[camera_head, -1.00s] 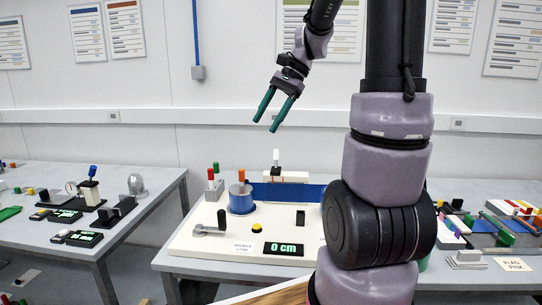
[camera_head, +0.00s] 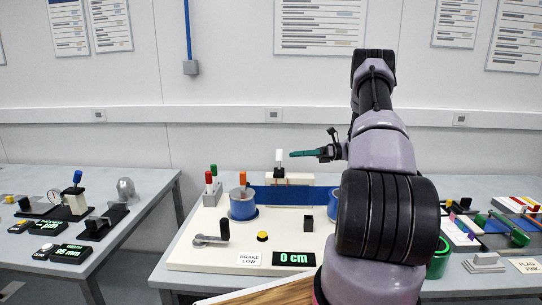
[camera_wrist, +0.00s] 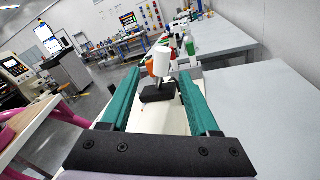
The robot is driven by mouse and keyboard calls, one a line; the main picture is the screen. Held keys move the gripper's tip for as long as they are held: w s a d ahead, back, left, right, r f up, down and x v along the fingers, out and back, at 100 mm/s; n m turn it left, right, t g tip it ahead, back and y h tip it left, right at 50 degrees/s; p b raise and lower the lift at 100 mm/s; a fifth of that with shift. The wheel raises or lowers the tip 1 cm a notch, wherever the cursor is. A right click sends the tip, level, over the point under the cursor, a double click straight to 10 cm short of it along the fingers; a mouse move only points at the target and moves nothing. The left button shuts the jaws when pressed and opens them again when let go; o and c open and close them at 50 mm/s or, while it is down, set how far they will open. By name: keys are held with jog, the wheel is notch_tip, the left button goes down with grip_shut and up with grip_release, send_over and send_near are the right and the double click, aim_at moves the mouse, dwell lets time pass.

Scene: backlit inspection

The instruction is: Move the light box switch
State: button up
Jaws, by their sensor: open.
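A white-capped lever (camera_head: 279,157), which I take for the light box switch, stands upright at the back of the white board (camera_head: 190,254). In the wrist view its white cap (camera_wrist: 161,61) shows ahead, above a black base (camera_wrist: 157,92). My gripper (camera_head: 294,154) is level and points left, with its green fingertips just right of the cap in the head view. In the wrist view my gripper (camera_wrist: 159,74) is open, with the lever in the gap between its fingers. It holds nothing. Whether the cap lies fully between the fingertips I cannot tell.
A blue drum (camera_head: 242,207) with an orange peg, red and green pegs (camera_head: 209,177), a crank (camera_head: 210,239) and a display reading 0 cm (camera_head: 294,258) are on the board. Tables stand left and right. My arm hides the board's right part.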

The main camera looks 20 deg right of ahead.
aim_at(279, 159)
jog(key=a, duration=0.3)
jog(key=w+a, duration=0.1)
jog(key=a, duration=0.3)
jog(key=w+a, duration=0.1)
jog(key=a, duration=0.2)
jog(key=shift+a+f, duration=0.1)
jog(key=shift+a, duration=0.05)
grip_shut()
dwell(1.2)
